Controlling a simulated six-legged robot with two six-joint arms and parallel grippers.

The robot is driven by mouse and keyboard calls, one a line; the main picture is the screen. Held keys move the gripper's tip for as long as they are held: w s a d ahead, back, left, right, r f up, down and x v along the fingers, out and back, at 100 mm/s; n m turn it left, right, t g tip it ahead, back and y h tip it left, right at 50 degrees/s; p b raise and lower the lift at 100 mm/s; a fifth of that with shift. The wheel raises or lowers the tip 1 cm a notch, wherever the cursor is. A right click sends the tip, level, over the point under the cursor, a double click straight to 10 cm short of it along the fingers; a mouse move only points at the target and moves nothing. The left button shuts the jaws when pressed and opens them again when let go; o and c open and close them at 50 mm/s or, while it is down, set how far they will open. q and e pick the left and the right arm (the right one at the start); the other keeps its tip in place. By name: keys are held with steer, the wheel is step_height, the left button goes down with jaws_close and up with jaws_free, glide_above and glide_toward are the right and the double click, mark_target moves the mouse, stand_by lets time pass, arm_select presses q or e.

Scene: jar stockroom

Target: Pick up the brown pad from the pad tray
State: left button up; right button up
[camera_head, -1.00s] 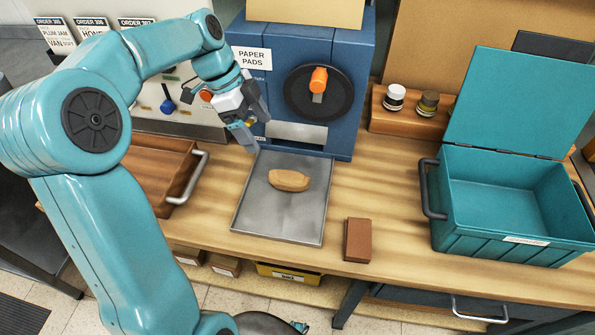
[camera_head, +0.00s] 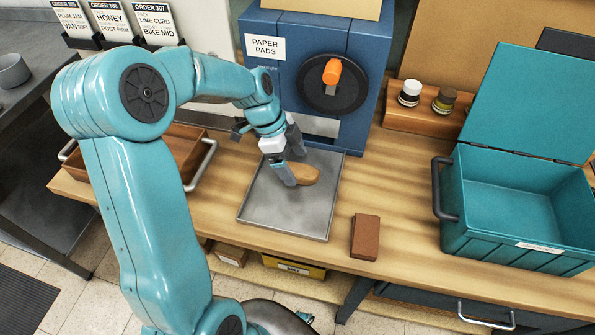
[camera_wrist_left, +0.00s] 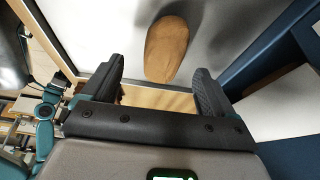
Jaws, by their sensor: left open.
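The brown pad (camera_head: 306,176) lies on the grey metal pad tray (camera_head: 285,222), toward the tray's back. My left gripper (camera_head: 293,168) is over the tray, at the left side of the pad in the head view, and hides part of it. In the left wrist view the pad (camera_wrist_left: 167,48) shows whole ahead of the fingers, between their lines, and nothing is between the fingertips. The left gripper (camera_wrist_left: 158,78) is open there. I cannot tell its exact height above the tray. My right gripper is in neither view.
The blue paper pads machine (camera_head: 318,70) with an orange-handled wheel (camera_head: 333,72) stands behind the tray. A brown block (camera_head: 365,236) lies right of the tray. An open teal box (camera_head: 513,208) stands at the right. A wooden tray (camera_head: 176,150) is at the left, behind my arm.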

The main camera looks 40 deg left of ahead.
arm_select(q)
steer(key=x, duration=0.3)
steer(key=shift+r, duration=0.1)
steer(key=c, duration=1)
steer(key=shift+c, duration=0.2)
steer(key=shift+r, duration=0.1)
